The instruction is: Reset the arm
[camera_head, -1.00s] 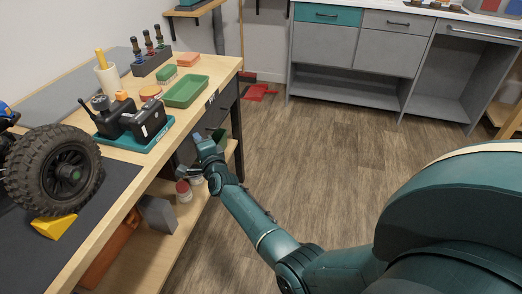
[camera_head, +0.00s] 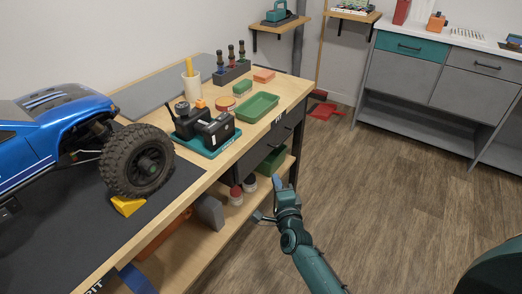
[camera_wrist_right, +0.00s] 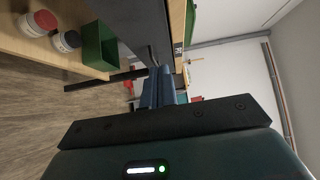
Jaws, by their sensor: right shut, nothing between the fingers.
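My right gripper (camera_head: 277,184) is in front of the workbench's far end, beside the drawers and over the lower shelf's edge. Its arm comes up from the bottom right over the floor. In the right wrist view its blue fingers (camera_wrist_right: 160,88) are together, with nothing between them. My left gripper is in neither view.
The workbench (camera_head: 215,170) carries a blue crawler (camera_head: 35,140), a black charger (camera_head: 205,128) on a teal tray, and a green tray (camera_head: 257,107). A green bin (camera_wrist_right: 98,46) and jars stand on its lower shelf.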

